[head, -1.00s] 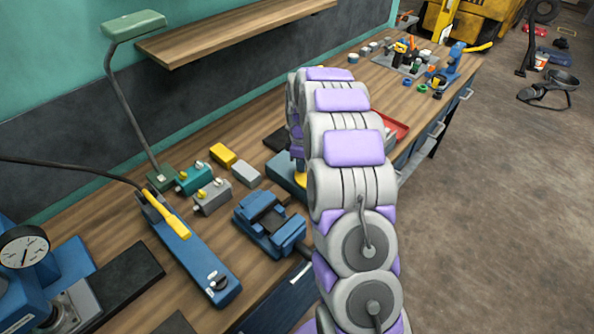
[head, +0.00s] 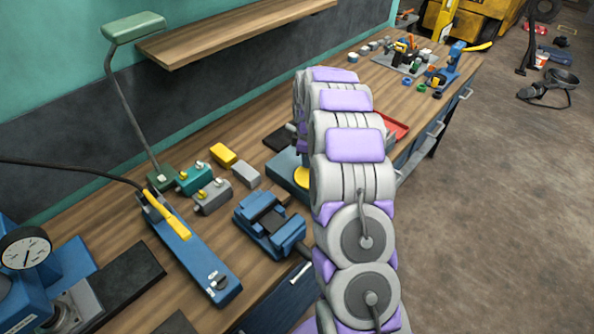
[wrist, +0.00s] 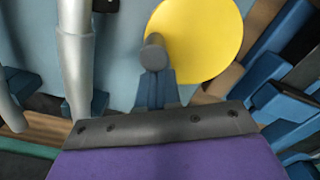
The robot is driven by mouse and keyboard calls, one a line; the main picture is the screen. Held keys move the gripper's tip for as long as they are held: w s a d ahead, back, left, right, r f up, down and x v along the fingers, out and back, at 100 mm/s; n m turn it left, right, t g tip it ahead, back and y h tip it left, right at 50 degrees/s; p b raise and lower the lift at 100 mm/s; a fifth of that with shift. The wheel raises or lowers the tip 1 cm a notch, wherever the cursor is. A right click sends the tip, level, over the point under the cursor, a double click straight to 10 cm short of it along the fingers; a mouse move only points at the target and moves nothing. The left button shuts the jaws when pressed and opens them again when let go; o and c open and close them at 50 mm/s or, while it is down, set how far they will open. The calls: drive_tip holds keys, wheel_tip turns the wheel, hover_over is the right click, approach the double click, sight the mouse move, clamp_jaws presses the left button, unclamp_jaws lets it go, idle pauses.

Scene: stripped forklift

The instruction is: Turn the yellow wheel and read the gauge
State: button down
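The yellow wheel (head: 302,178) shows as a partly covered yellow disc on a blue base beside the vise, in the head view; my arm hides its right side. In the wrist view the yellow wheel (wrist: 212,42) is large and near, with a grey round knob (wrist: 153,54) at its left edge. My gripper (wrist: 154,90) lies just below the knob in that view; whether it touches the knob or is open or shut is unclear. In the head view my arm hides it. A white dial gauge (head: 24,248) on a blue machine stands at the far left; its reading is too small to tell.
A blue vise (head: 270,222) and small grey, teal and yellow boxes stand on the wooden workbench (head: 120,218) left of my arm. A lamp (head: 134,27) rises behind them. A red tray (head: 397,126) lies right of my arm. Open floor (head: 500,220) lies to the right.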

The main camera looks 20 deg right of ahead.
drive_tip(key=shift+w+d+f+p, duration=0.1)
drive_tip(key=shift+w+d+p, duration=0.1)
drive_tip(key=shift+d, duration=0.35)
drive_tip(key=shift+w+d+p, duration=0.1)
drive_tip(key=shift+d+p, duration=0.05)
drive_tip(key=shift+d, duration=0.35)
drive_tip(key=shift+w+d, duration=0.15)
drive_tip(key=shift+d, duration=0.1)
drive_tip(key=shift+d, duration=0.1)
drive_tip(key=shift+w, duration=0.1)
drive_tip(key=shift+w+r, duration=0.1)
drive_tip(key=shift+r, duration=0.2)
wheel_tip(320, 180, up, 2)
drive_tip(key=shift+r+p, duration=0.1)
drive_tip(key=shift+p, duration=0.5)
drive_tip(key=shift+a+r+p, duration=0.25)
drive_tip(key=shift+r+p, duration=0.05)
drive_tip(key=shift+r, duration=0.6)
drive_tip(key=shift+s+r+p, duration=0.25)
drive_tip(key=shift+r+p, duration=0.2)
drive_tip(key=shift+r, duration=0.8)
drive_tip(key=shift+a, duration=0.1)
